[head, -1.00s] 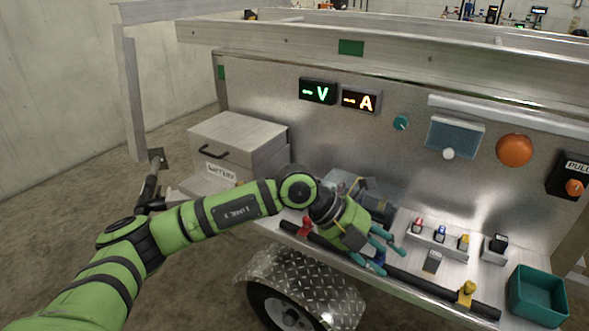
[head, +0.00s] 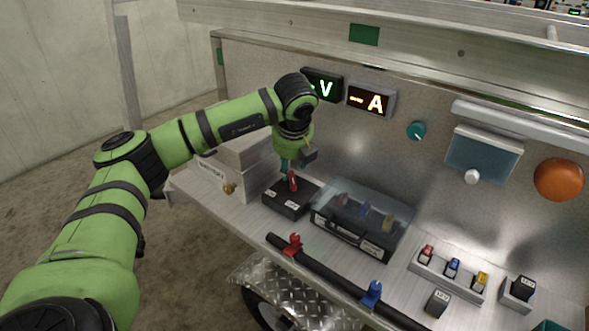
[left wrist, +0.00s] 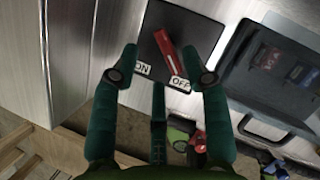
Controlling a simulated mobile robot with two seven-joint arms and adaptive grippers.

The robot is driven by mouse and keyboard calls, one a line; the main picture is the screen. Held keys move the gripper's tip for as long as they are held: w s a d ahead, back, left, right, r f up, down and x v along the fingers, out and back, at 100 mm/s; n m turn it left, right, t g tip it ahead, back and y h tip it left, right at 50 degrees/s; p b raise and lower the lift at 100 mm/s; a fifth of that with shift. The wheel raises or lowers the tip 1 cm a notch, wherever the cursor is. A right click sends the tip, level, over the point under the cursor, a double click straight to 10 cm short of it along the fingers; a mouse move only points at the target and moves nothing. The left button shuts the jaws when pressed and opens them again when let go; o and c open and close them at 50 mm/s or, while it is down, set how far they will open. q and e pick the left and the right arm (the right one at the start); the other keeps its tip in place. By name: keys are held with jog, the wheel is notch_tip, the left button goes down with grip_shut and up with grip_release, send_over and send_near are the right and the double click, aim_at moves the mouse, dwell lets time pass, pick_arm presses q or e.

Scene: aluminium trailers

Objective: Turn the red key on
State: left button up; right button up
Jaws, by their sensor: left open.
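The red key (head: 293,181) stands on a black switch box (head: 285,203) on the trailer's ledge. In the left wrist view the red key (left wrist: 170,52) is a slanted bar with its lower end toward the OFF label (left wrist: 180,84). The ON label (left wrist: 141,68) is to its left. My left gripper (head: 287,164) points down just above the box and partly covers the key in the head view. In the left wrist view its green fingers (left wrist: 160,60) are open, with the key between them in the picture. I cannot tell whether they touch it. My right gripper is out of view.
A clear-lidded box (head: 362,218) stands close to the right of the switch box. A grey battery box (head: 240,155) is behind on the left. A black bar (head: 335,285) with red and blue clamps runs along the ledge's front edge.

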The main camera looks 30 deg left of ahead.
aim_at(290, 175)
pick_arm(q)
jog(key=shift+x, duration=2.4)
grip_shut()
